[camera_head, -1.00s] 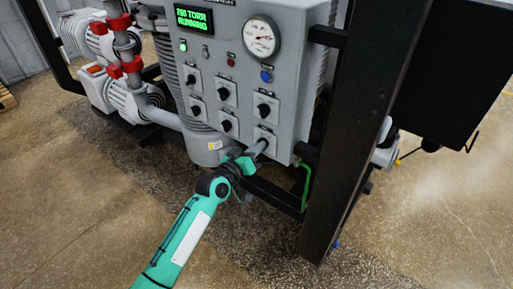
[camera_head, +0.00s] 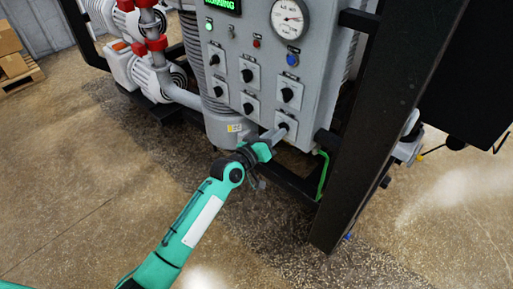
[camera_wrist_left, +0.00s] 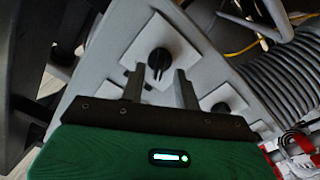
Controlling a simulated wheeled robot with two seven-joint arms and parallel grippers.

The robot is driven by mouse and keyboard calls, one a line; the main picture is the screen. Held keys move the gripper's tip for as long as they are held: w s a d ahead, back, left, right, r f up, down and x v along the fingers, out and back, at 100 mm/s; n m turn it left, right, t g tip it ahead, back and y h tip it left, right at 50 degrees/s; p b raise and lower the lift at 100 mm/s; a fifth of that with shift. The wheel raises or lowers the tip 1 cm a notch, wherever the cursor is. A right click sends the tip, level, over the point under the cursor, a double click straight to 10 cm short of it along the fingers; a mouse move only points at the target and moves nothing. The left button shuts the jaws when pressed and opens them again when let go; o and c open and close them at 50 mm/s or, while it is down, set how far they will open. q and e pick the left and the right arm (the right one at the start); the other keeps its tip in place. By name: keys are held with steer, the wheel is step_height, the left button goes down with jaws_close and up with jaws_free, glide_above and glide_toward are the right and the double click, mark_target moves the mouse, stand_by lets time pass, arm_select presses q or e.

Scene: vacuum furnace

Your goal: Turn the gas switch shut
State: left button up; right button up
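The grey furnace control panel (camera_head: 268,60) carries two rows of black rotary switches on pale square plates. Their labels are too small to read, so I cannot tell which is named gas. My left gripper (camera_head: 279,134) is at the lower-right switch (camera_head: 284,126), partly covering it. In the left wrist view, the gripper's two fingers (camera_wrist_left: 159,73) are apart, with the black knob (camera_wrist_left: 159,58) between and just beyond their tips. I see a gap at the knob's sides and cannot tell whether either finger touches it. My right gripper is not in view.
A dark frame post (camera_head: 370,130) stands right of the panel. A round gauge (camera_head: 288,18) and a blue button (camera_head: 292,60) are above the switches. White pumps with red clamps (camera_head: 156,44) are at the left. The floor in front is clear.

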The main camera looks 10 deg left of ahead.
arm_select(q)
steer(key=b+v, duration=0.2)
steer(key=v, duration=1)
steer(key=shift+s, duration=0.2)
steer(key=shift+a, duration=0.1)
